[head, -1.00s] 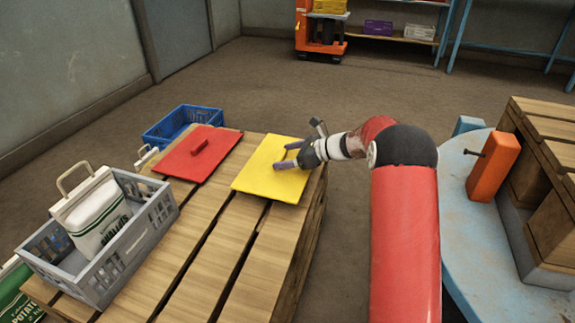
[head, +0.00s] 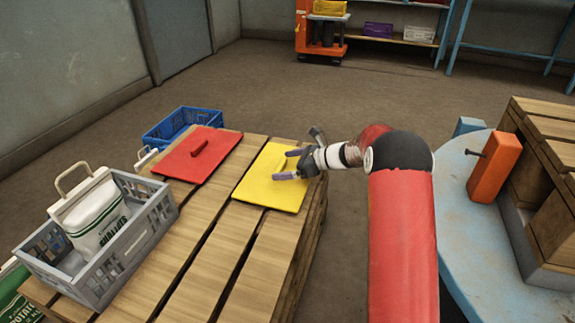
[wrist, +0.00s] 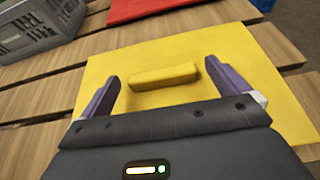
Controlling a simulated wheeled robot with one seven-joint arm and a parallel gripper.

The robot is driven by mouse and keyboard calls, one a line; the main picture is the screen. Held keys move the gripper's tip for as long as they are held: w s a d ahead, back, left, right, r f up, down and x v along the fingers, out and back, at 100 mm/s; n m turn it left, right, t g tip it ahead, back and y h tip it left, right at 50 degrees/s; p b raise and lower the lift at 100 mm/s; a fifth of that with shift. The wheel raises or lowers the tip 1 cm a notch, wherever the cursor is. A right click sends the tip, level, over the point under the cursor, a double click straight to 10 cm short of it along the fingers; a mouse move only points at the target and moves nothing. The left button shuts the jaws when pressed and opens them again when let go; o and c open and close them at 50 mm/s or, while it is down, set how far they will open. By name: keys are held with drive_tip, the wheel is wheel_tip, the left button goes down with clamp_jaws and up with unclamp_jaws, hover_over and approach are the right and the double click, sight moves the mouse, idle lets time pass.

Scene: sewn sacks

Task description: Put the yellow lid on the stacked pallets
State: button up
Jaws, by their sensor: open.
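The yellow lid (head: 262,188) is a flat square plate lying on the wooden slats of the stacked pallets (head: 226,262), near their far right corner. Its raised yellow bar handle (wrist: 162,76) shows in the wrist view. My gripper (head: 284,165) is open above the lid, with its purple fingers pointing at it. In the wrist view, my gripper (wrist: 161,80) has one finger to either side of the handle, with a gap at each end. I cannot tell how far the fingertips are above the plate. My gripper and wrist hide part of the lid's right side in the head view.
A red lid (head: 196,156) lies left of the yellow one. A grey crate (head: 150,225) holding a white sack (head: 93,212) stands on the near left slats. A blue crate (head: 183,121) is beyond the pallets. A blue round table (head: 460,220) is at right.

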drive_tip(key=p+v, duration=0.2)
drive_tip(key=v, duration=1)
drive_tip(key=s+a+r+n+g+h, duration=0.1)
drive_tip(key=s+a+r+n+h, duration=0.1)
drive_tip(key=s+r+n, duration=0.3)
drive_tip(key=s+a+r+n+g+h, duration=0.1)
drive_tip(key=s+a+r+n+h, duration=0.1)
drive_tip(key=s, duration=0.6)
drive_tip(key=s+a+r+n+h, duration=0.1)
drive_tip(key=s+r+n+h, duration=0.1)
drive_tip(key=s+r+n, duration=0.3)
drive_tip(key=s+d+n+t+h, duration=0.1)
drive_tip(key=s+n, duration=0.4)
drive_tip(key=s, duration=0.6)
drive_tip(key=s+d+f+n+t+h, duration=0.1)
drive_tip(key=s+d+n+h, duration=0.2)
drive_tip(key=s, duration=0.7)
drive_tip(key=shift+s+d+n+t+h, duration=0.3)
drive_tip(key=shift+s+d+n+h, duration=0.1)
drive_tip(key=shift+n+h, duration=0.8)
